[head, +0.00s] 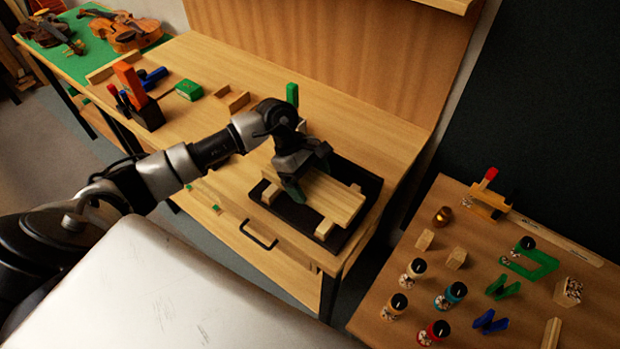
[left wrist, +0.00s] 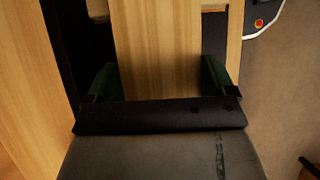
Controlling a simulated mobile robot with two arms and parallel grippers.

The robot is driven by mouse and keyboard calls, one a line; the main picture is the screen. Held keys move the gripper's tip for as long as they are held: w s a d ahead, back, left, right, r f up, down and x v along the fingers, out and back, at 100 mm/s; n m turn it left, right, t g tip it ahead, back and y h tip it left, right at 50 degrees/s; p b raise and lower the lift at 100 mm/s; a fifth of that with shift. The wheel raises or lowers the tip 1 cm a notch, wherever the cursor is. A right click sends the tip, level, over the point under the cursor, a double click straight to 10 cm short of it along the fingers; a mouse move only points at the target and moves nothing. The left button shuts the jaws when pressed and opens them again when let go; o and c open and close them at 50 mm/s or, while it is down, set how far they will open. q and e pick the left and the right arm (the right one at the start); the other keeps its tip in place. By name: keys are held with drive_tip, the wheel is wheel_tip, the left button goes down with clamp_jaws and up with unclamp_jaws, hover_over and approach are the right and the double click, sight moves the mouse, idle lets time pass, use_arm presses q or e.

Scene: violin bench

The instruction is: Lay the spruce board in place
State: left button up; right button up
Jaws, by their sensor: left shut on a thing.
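The spruce board (head: 338,202) is a pale wooden plank over a black mat (head: 372,186) at the bench's near right end. Pale wooden blocks (head: 324,229) show under or beside its edges; I cannot tell whether the board rests on them or hovers just above. My left gripper (head: 296,188) is over the board's left part, shut on it. In the left wrist view the board (left wrist: 158,45) runs between the two green-padded fingers of my left gripper (left wrist: 160,82). The gripper hides part of the board. My right gripper is not in view.
A tool holder (head: 148,112), a green box (head: 189,90) and wooden pieces (head: 235,100) stand behind on the bench. Violins (head: 124,32) lie on a green mat at the far left. A side table (head: 400,330) at right holds several jars and clamps.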

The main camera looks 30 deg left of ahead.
use_arm(q)
drive_tip(key=o, duration=0.8)
drive_tip(key=shift+o, duration=0.2)
drive_tip(key=shift+r+p, duration=0.2)
drive_tip(key=shift+p, duration=0.2)
drive_tip(key=b+v, duration=0.3)
drive_tip(key=v, duration=0.7)
drive_tip(key=shift+a+r+b, duration=0.2)
drive_tip(key=shift+b, duration=0.15)
drive_tip(key=shift+w+a+r, duration=0.1)
drive_tip(key=shift+a+r, duration=0.2)
drive_tip(key=shift+r, duration=0.3)
